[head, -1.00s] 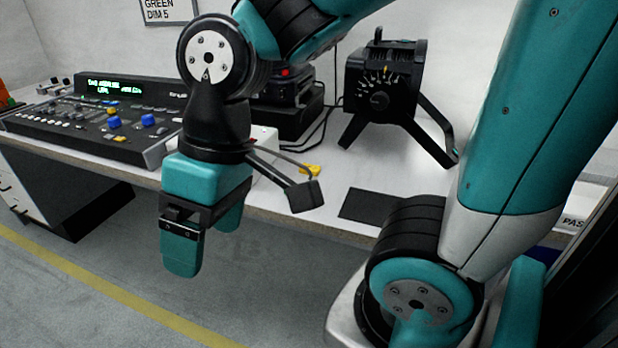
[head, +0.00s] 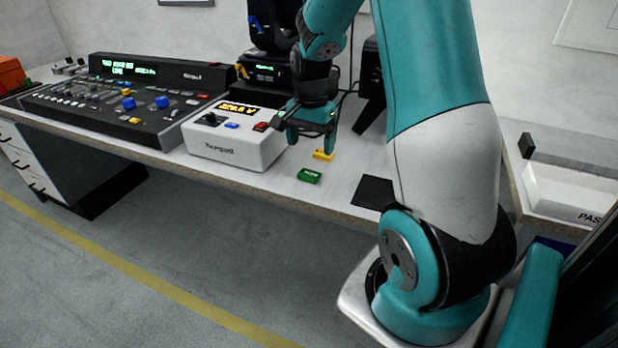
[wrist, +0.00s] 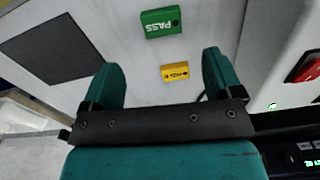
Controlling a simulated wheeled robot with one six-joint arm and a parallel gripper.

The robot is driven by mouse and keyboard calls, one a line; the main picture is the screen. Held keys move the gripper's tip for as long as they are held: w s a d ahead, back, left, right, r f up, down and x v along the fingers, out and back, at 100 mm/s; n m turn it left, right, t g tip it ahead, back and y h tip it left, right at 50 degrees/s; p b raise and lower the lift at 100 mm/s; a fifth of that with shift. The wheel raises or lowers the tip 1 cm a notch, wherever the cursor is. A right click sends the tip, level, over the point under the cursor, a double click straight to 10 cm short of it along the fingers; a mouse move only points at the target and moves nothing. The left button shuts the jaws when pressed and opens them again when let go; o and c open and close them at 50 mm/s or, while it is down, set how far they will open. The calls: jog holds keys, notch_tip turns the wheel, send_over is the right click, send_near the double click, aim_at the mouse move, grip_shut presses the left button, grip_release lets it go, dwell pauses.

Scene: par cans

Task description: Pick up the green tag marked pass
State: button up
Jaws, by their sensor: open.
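The green tag (head: 309,175) lies flat on the white bench near its front edge. In the wrist view the green tag (wrist: 161,23) reads PASS and lies beyond my fingertips, near the top of the picture. A smaller yellow tag (head: 323,155) lies just behind it; in the wrist view the yellow tag (wrist: 174,71) shows between the fingers.
A white power meter box (head: 235,135) with a red switch stands close left of the tags. A dark mat (head: 374,192) lies to their right. A lighting console (head: 120,105) is further left. A white tray marked PAS (head: 575,192) is at right, partly hidden.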

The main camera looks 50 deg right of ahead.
aim_at(309, 173)
jog(key=f, duration=0.8)
jog(key=shift+w+a+f+b, duration=0.1)
jog(key=shift+a+f+b, duration=0.1)
jog(key=shift+f+b, duration=0.1)
jog(key=shift+r, duration=0.1)
jog(key=c, duration=1)
